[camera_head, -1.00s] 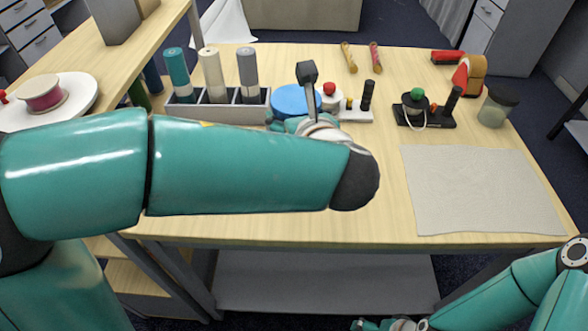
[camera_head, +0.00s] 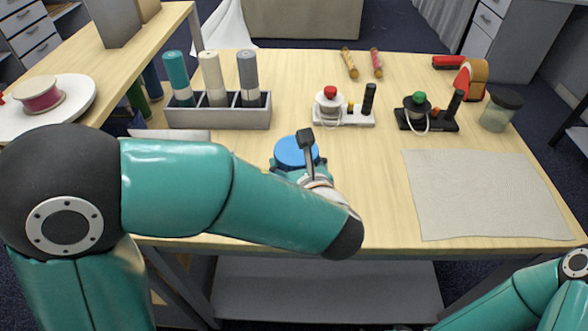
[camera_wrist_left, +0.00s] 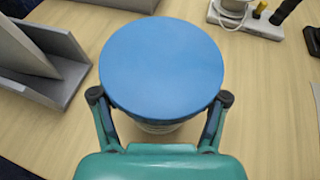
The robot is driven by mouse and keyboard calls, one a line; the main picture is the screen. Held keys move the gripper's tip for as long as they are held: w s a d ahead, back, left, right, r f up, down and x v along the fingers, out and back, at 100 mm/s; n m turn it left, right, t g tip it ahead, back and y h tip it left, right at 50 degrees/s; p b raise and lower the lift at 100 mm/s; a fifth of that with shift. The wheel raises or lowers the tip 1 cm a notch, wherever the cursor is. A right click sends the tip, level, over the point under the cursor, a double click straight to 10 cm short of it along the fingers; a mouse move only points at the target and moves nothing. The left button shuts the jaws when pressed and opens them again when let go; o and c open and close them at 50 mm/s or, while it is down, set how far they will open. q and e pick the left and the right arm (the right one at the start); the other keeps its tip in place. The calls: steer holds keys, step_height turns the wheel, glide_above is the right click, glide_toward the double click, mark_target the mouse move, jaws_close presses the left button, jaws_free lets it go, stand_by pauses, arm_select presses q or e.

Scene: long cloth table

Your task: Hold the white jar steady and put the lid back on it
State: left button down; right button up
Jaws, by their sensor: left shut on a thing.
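A round blue lid (camera_head: 296,150) is in front of my left gripper in the head view. It fills the middle of the left wrist view (camera_wrist_left: 162,62). My left gripper (camera_wrist_left: 160,112) is shut with a finger at each side, just below the lid's rim. A pale round part, perhaps the white jar (camera_wrist_left: 160,127), shows under the lid's near edge. The lid hides the rest, so I cannot tell whether the lid is seated on it.
A grey divided tray (camera_head: 215,117) with several rolls stands behind left. A grey open holder (camera_wrist_left: 70,75) is left of the lid. A grey cloth (camera_head: 485,195) lies right.

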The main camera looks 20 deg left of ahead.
arm_select(q)
steer(key=shift+f, duration=0.95)
steer(key=shift+f, duration=0.15)
jaws_free()
steer(key=shift+r, duration=0.2)
steer(key=v, duration=1.2)
